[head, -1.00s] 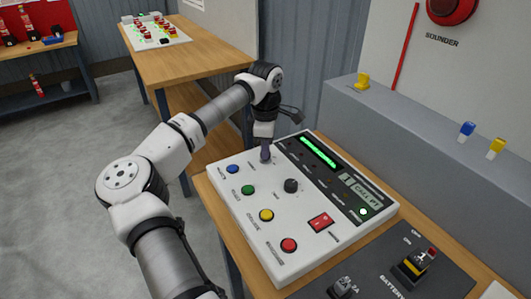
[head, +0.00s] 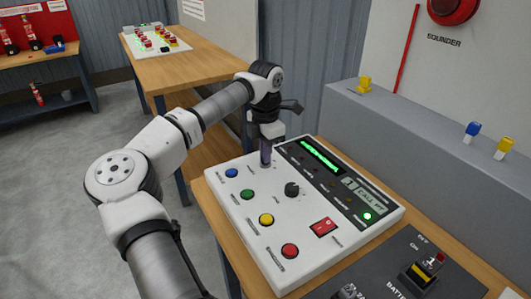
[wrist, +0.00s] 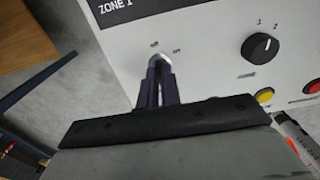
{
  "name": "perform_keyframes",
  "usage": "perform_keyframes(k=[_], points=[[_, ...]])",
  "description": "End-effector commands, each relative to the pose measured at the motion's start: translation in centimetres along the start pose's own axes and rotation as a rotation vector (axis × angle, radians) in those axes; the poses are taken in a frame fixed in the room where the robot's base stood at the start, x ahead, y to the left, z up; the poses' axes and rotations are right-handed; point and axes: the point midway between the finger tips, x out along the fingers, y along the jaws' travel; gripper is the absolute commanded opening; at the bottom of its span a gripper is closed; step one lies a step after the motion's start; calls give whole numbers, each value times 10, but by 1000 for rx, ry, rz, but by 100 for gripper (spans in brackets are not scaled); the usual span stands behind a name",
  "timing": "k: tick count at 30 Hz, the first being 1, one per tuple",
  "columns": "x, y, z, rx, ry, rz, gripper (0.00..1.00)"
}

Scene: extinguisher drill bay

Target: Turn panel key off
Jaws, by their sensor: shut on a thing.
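The white control panel (head: 222,197) lies on a wooden bench, with my arm reaching over its far left corner. My gripper (head: 265,160) points down at that corner, its fingers on the panel key. In the wrist view my gripper (wrist: 158,74) is shut on the panel key (wrist: 160,60), whose pale, shiny part shows just past the fingertips. The printed words "off" and "on" stand beside the key, "off" above it and "on" to its right. Most of the key is covered by the fingers, so I cannot tell exactly which mark it points to.
A black rotary knob (head: 292,189) and blue, green, yellow and red buttons share the panel, with a red rocker switch (head: 323,227). A dark battery panel (head: 382,268) lies in front to the right. A grey ledge (head: 415,135) runs behind.

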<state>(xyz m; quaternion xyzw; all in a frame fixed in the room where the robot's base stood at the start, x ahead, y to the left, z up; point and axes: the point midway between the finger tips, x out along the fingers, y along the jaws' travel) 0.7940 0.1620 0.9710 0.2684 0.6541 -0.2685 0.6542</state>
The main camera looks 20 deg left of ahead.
Motion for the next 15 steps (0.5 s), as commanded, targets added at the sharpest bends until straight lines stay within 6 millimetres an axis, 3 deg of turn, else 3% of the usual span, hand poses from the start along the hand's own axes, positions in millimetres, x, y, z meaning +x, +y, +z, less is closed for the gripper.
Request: perform_keyframes(k=[14,15], points=[[-1,0,0,-15,1,1,0],[-1,0,0,-15,1,1,11]])
